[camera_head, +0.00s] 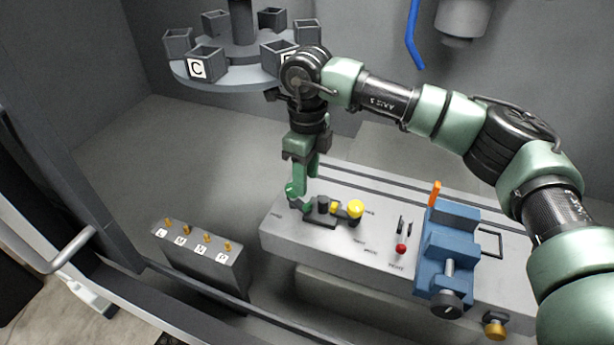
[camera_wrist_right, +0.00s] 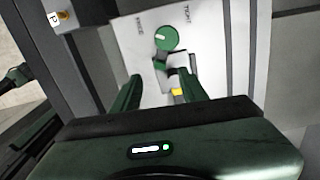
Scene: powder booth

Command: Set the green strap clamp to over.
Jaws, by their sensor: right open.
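The green strap clamp shows as a round green knob or pivot with a pale mark in the right wrist view (camera_wrist_right: 166,38), between two printed labels. A dark part extends from it toward my fingers. In the head view its green end (camera_head: 294,191) is at the left of a black and yellow fixture on the grey bench and is partly covered by my gripper. My right gripper (camera_wrist_right: 161,88) is open, pointing down, with its fingers apart on either side of the fixture's dark and yellow parts. I cannot tell whether it touches the clamp. My left gripper is not seen.
A yellow knob (camera_head: 355,209) and a red button (camera_head: 401,248) are on the bench (camera_head: 340,262). A blue vise (camera_head: 447,250) stands to the right. A grey box (camera_head: 205,258) with several small brass pegs is at front left. A carousel (camera_head: 225,80) with grey bins is behind.

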